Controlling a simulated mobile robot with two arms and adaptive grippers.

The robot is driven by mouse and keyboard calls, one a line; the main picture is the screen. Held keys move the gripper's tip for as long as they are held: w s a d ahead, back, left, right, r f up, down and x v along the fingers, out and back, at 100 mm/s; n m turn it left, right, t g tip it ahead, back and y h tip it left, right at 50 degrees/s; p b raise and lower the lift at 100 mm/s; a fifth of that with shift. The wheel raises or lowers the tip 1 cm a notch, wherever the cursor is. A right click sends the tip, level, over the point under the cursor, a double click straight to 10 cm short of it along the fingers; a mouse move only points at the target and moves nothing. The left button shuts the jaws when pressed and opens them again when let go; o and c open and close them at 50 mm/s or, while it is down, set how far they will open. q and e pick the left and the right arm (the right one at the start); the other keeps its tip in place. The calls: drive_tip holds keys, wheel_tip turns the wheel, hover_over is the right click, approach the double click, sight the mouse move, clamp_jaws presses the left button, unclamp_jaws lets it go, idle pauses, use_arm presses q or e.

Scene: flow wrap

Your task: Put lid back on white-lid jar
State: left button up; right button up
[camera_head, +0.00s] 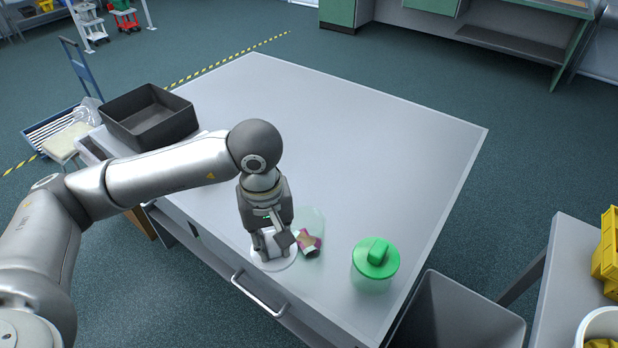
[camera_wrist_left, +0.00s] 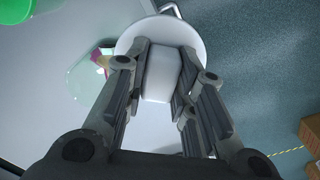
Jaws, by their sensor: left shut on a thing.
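A white lid (camera_head: 287,263) with a raised block handle is at the table's front edge in the head view. My left gripper (camera_head: 272,245) points down and is shut on its handle. In the left wrist view the fingers (camera_wrist_left: 162,75) flank the handle, with the round lid (camera_wrist_left: 190,35) around it. A clear open jar (camera_head: 314,222) stands just right of the gripper, with small coloured items inside. It also shows in the left wrist view (camera_wrist_left: 88,82), apart from the lid. I cannot tell whether the lid touches the table. My right gripper is not in view.
A clear jar with a green lid (camera_head: 376,258) stands to the right on the grey table (camera_head: 350,140). A black tray (camera_head: 150,118) sits at the table's left. A grey bin (camera_head: 460,315) stands beyond the right edge. The table's middle and back are clear.

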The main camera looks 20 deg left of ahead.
use_arm(q)
drive_tip(key=w+d+r+m+p, duration=0.15)
drive_tip(key=w+m+p, duration=0.4)
drive_tip(key=m, duration=1.15)
drive_tip(key=w+d+r+m+p, duration=0.1)
drive_tip(key=w+r+m+p, duration=0.35)
drive_tip(key=m, duration=1.15)
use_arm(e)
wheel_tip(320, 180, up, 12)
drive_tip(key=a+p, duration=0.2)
use_arm(q)
drive_tip(key=shift+w+d+f+b, duration=0.15)
drive_tip(key=shift+f+b, duration=0.65)
drive_tip(key=shift+f, duration=0.55)
drive_tip(key=shift+w+a+f+b, duration=0.1)
drive_tip(key=shift+w+f+b, duration=0.1)
drive_tip(key=shift+f+b, duration=0.85)
drive_tip(key=shift+w+d+f+b, duration=0.15)
drive_tip(key=shift+f+b, duration=0.35)
drive_tip(key=shift+f, duration=1.15)
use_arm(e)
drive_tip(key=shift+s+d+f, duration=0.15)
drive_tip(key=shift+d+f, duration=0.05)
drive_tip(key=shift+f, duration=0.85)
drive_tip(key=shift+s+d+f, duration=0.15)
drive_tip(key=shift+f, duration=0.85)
use_arm(q)
drive_tip(key=shift+a, duration=0.1)
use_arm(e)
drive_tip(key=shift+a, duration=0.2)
